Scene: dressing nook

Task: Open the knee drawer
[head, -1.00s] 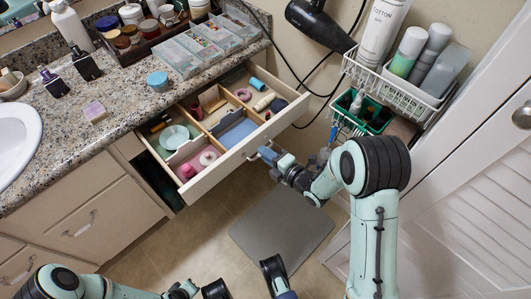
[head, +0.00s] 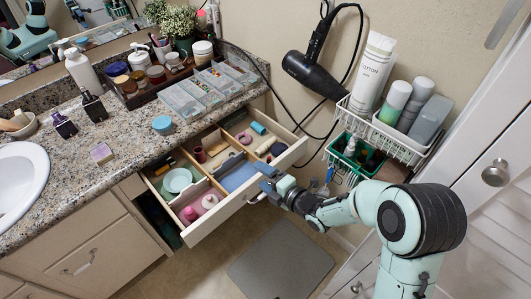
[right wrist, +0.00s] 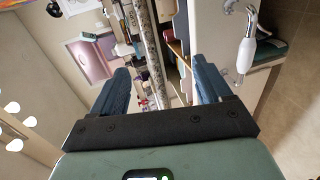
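The knee drawer (head: 231,213) stands pulled out from under the counter, its inside showing. Its compartments hold a mint dish (head: 178,180), a blue item (head: 238,176), pink items and small rolls. My right gripper (head: 268,182) is at the outer side of the drawer front, near its middle. In the right wrist view its two dark fingers (right wrist: 160,90) are spread with nothing gripped between them. A pale handle (right wrist: 247,48) shows to the right of the fingers, apart from them. In the head view the gripper partly hides the handle. My left gripper is not in view.
The granite counter (head: 130,140) carries bottles, jars and clear organizers (head: 200,85). A hair dryer (head: 315,75) and a wire basket (head: 400,145) hang on the right wall. A louvred door (head: 490,220) is at right. A grey mat (head: 280,262) lies on the floor.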

